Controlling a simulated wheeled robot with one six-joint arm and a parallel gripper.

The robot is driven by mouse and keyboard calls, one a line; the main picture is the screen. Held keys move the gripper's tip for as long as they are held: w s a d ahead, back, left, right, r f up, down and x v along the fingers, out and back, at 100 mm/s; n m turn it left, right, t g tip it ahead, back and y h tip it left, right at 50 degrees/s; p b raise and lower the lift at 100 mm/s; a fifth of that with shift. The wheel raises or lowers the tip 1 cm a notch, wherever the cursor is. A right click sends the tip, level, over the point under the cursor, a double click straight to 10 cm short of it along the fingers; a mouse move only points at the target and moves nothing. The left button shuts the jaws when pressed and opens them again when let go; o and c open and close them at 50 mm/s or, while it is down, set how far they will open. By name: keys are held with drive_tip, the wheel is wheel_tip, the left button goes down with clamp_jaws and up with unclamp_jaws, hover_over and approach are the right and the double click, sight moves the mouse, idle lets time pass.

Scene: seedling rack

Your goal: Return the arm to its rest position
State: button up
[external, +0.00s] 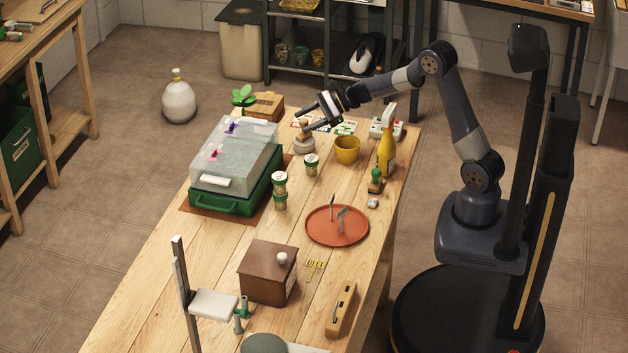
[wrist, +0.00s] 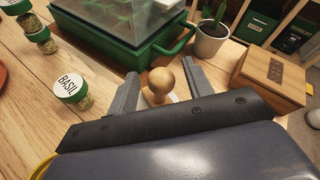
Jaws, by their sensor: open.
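My gripper (external: 304,119) is at the far end of the wooden bench, with the arm stretched out from my base at the right. In the wrist view, the two fingers of my gripper (wrist: 161,92) are apart. A round pale thing with a wooden ball knob (external: 304,143) stands upright on the bench just below the fingers. Its knob (wrist: 161,79) shows between the fingers in the wrist view, with gaps at both sides. Its lower part is partly hidden by my gripper in the wrist view.
The green propagator with a clear lid (external: 232,172) is left of my gripper. A yellow pot (external: 347,150), a yellow bottle (external: 386,158) and green-lidded jars (external: 280,182) stand close by. A wooden box (wrist: 270,76) and a potted plant (wrist: 210,40) are behind. A red tray (external: 320,237) lies nearer.

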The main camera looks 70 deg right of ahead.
drive_tip(key=shift+w+a+f+b, duration=0.35)
drive_tip(key=shift+w+f, duration=0.2)
drive_tip(key=shift+f, duration=0.05)
wheel_tip(320, 180, up, 16)
drive_tip(key=a+p, duration=0.1)
drive_tip(key=p, duration=0.1)
drive_tip(key=shift+n+g+y, duration=0.5)
drive_tip(key=shift+n+y, duration=0.1)
drive_tip(key=shift+n, duration=0.3)
drive_tip(key=w+a, duration=0.2)
drive_tip(key=a, duration=0.6)
drive_tip(key=w+a+f+p, duration=0.1)
drive_tip(key=w+a, duration=0.2)
drive_tip(key=a, duration=0.6)
drive_tip(key=w+a+p, duration=0.1)
drive_tip(key=w+a, duration=0.2)
drive_tip(key=a, duration=0.5)
drive_tip(key=shift+w+a+f, duration=0.2)
drive_tip(key=shift+a+f, duration=0.05)
drive_tip(key=shift+a, duration=0.1)
drive_tip(key=s+a+p, duration=0.1)
drive_tip(key=s+a, duration=0.1)
drive_tip(key=a, duration=1.1)
drive_tip(key=s+a+r+n+g+y+p, duration=0.1)
drive_tip(key=s+a, duration=0.1)
drive_tip(key=a, duration=1)
drive_tip(key=shift+a, duration=0.35)
